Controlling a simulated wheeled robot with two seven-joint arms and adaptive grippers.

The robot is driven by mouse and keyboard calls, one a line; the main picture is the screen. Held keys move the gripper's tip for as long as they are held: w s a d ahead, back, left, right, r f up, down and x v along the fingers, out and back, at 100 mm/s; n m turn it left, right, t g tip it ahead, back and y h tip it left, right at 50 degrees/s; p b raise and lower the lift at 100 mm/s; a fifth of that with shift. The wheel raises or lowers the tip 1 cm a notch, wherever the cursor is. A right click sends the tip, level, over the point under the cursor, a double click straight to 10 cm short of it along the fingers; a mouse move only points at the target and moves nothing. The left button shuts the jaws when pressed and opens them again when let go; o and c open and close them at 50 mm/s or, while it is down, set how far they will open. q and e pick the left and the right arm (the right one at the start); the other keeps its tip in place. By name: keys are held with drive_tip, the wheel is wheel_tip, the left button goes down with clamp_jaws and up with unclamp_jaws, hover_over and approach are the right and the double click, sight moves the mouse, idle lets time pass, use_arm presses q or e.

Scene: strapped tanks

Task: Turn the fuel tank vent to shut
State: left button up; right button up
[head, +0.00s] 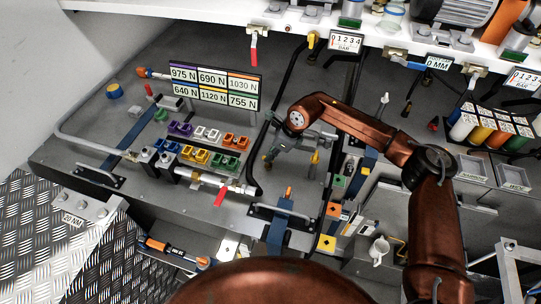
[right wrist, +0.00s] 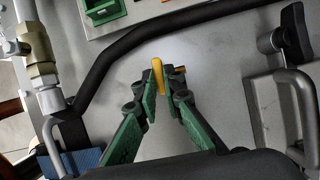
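In the right wrist view a narrow yellow lever (right wrist: 157,76) stands between my right gripper's green fingertips (right wrist: 161,82). The fingers are drawn close together and appear closed around it, with an orange-brown stub beside the right tip. The fingers mostly hide the vent's body, and I see no label there. My left gripper is out of view.
The black hose (right wrist: 105,70) curves close past the fingertips. A red-handled valve (head: 219,197) and coloured brackets (head: 196,155) lie left of the gripper. A blue strap (head: 279,232) and metal handle (right wrist: 300,110) are nearby.

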clamp_jaws()
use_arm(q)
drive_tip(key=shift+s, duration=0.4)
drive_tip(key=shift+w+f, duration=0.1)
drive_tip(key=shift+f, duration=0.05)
